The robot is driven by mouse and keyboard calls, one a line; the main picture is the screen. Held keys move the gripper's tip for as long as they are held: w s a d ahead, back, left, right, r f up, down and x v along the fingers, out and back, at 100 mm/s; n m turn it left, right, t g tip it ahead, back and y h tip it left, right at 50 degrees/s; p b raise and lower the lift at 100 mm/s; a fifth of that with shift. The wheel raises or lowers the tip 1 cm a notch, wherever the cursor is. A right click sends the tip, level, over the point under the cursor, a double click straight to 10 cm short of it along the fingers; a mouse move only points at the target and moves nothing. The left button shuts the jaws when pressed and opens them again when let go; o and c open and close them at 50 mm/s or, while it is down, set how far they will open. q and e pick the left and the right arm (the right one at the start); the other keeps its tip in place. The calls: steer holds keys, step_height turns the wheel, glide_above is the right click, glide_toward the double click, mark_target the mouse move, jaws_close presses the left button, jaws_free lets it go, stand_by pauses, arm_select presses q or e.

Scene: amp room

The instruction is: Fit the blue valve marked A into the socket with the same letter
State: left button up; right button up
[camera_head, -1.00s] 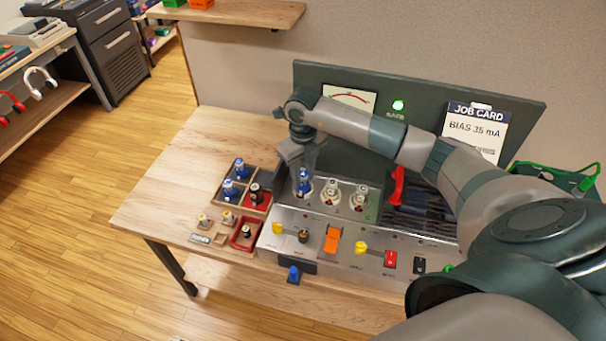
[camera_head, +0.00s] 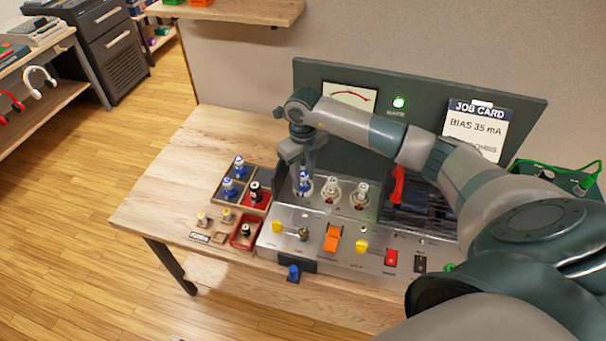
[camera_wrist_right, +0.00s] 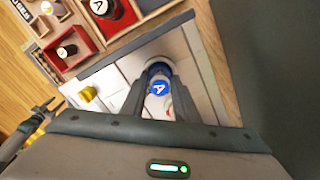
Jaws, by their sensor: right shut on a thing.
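The blue valve marked A (camera_head: 304,183) stands upright at the leftmost socket on the metal amp deck. Its blue top with a white A shows in the right wrist view (camera_wrist_right: 158,87). My right gripper (camera_head: 303,170) is above it, with its fingers shut on the valve from both sides. The valve's base and the socket's letter are hidden, so I cannot tell how deep it sits.
Two white-topped valves (camera_head: 332,190) (camera_head: 361,194) stand in the sockets to the right. A divided wooden tray (camera_head: 246,206) at left holds blue and black valves. Yellow, orange and red controls line the deck's front. A red lever (camera_head: 398,184) rises at right.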

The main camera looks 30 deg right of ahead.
steer(key=o, duration=1.1)
steer(key=shift+o, duration=0.2)
steer(key=shift+r, duration=0.1)
steer(key=shift+r+b, duration=0.3)
steer(key=shift+r, duration=0.2)
step_height(320, 180, up, 16)
steer(key=b, duration=0.4)
steer(key=shift+s, duration=0.1)
